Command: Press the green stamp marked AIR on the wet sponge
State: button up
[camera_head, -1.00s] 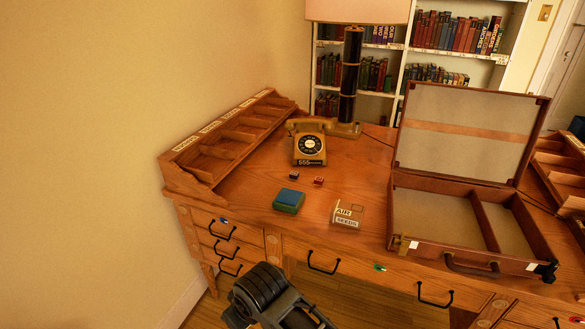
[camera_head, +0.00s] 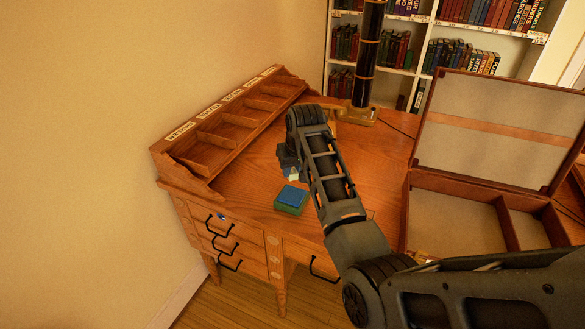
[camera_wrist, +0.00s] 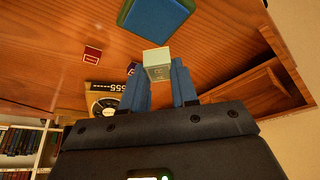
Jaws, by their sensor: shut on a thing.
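A pale green stamp (camera_wrist: 157,68) with small dark lettering, too small to read surely, is between the fingers of my gripper (camera_wrist: 160,80) in the wrist view. My gripper is shut on it. The head view shows the gripper (camera_head: 290,168) above the desk, just behind the sponge, with the pale block partly showing below it. The sponge (camera_head: 292,195) is a blue block on a green base, lying on the desk. It also shows at the top of the wrist view (camera_wrist: 155,16). The stamp looks apart from the sponge.
A pigeonhole rack (camera_head: 218,131) borders the desk's left side; an open case (camera_head: 445,217) is at right. My arm hides the desk's middle.

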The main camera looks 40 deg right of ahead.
aim_at(291, 192)
jog(key=shift+f+b, duration=3.05)
jog(key=shift+s+f, duration=0.1)
jog(key=shift+f, duration=0.45)
dwell(0.6)
jog(key=shift+r+p, duration=3.15)
jog(key=shift+r, duration=0.45)
jog(key=shift+a, duration=0.1)
